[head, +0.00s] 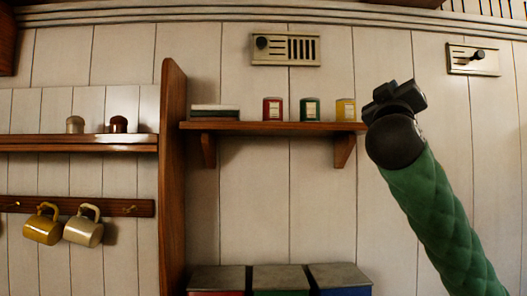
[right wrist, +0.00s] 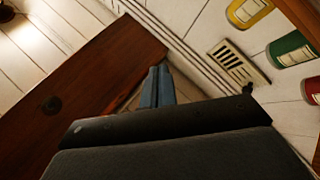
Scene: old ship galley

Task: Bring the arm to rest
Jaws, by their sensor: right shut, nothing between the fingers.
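My right gripper (head: 394,92) is raised at the right of the head view, on my green-sleeved arm. It is in front of the right end of the wooden shelf and hides part of that end. In the right wrist view its fingers (right wrist: 157,85) are together, with nothing between them. My left gripper is in neither view.
The wooden shelf (head: 240,127) holds red (head: 273,109), green (head: 310,109) and yellow (head: 346,110) tins and a flat stack (head: 215,111). A wooden upright (head: 173,180) stands left of it. Mugs (head: 83,227) hang at left. Lidded bins (head: 281,278) stand below.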

